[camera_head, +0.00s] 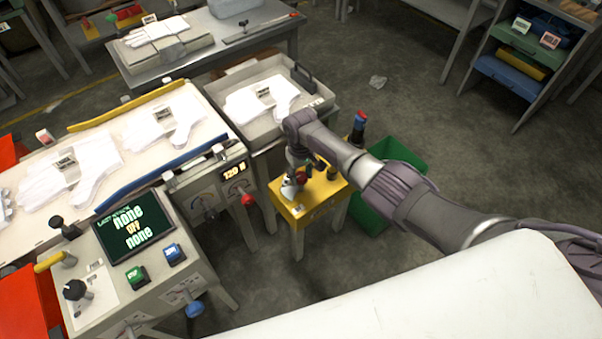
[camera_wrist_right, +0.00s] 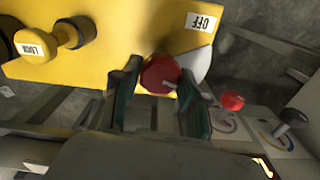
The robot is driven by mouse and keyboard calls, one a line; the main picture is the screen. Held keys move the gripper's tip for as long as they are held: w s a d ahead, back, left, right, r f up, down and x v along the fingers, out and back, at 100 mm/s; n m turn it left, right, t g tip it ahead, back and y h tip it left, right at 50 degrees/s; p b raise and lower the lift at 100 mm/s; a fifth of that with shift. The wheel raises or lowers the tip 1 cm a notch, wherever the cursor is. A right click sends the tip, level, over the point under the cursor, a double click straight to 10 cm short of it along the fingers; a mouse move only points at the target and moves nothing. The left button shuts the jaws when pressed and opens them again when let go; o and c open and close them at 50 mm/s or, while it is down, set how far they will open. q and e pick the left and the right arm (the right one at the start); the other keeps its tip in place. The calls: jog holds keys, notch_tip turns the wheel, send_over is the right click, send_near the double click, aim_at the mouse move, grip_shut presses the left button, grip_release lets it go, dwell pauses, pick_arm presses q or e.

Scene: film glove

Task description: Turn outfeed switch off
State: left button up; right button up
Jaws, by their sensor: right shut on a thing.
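In the head view this gripper (camera_head: 298,178) is over the box's left part. My left gripper is not in view.
A yellow knob labelled LOCK or similar (camera_wrist_right: 40,45) sticks out of the box. Left of the box is a control panel with a screen (camera_head: 135,228) and green and blue buttons. A green bin (camera_head: 392,165) stands close on the right. A tray of gloves (camera_head: 318,100) is behind.

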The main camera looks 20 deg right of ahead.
jog(key=shift+n, duration=1.6)
jog(key=shift+w, duration=0.1)
jog(key=o, duration=1.1)
jog(key=shift+o, duration=0.2)
notch_tip(320, 180, up, 12)
